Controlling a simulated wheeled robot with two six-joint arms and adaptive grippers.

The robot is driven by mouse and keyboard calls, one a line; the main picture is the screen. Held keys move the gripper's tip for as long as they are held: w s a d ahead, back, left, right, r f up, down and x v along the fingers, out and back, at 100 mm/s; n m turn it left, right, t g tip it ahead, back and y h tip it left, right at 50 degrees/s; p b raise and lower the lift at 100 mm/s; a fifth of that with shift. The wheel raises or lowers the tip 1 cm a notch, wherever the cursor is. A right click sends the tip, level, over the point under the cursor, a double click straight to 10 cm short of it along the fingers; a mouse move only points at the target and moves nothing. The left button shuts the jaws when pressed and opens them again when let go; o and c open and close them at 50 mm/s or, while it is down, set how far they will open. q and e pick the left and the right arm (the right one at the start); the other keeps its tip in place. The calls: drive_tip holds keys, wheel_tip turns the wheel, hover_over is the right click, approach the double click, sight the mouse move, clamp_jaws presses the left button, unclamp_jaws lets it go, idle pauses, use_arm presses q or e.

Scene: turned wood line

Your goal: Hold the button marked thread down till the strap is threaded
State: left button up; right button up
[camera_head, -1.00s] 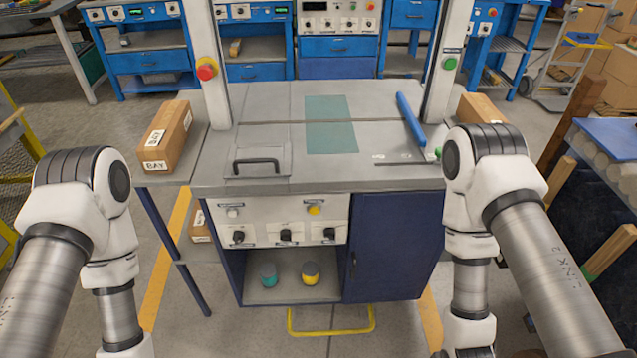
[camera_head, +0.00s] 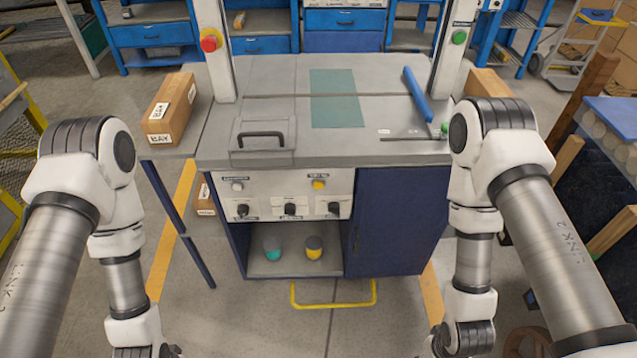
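The strapping machine (camera_head: 235,155) stands straight ahead with a grey top and a blue cabinet below. Its front panel (camera_head: 270,210) carries a white button (camera_head: 237,186) at the left and a yellow button (camera_head: 318,184) at the right, each with a small label too small to read. Below them are several black knobs (camera_head: 290,209). I cannot tell which button is marked thread. No strap can be made out. Both my arms hang at the left and right of the view, and both grippers are outside the picture.
A red stop button (camera_head: 210,40) and a green button (camera_head: 459,38) are on the posts. A blue bar (camera_head: 416,95) lies on the top. A cardboard box (camera_head: 170,110) sits on the left side table. A yellow floor bar (camera_head: 333,304) is in front.

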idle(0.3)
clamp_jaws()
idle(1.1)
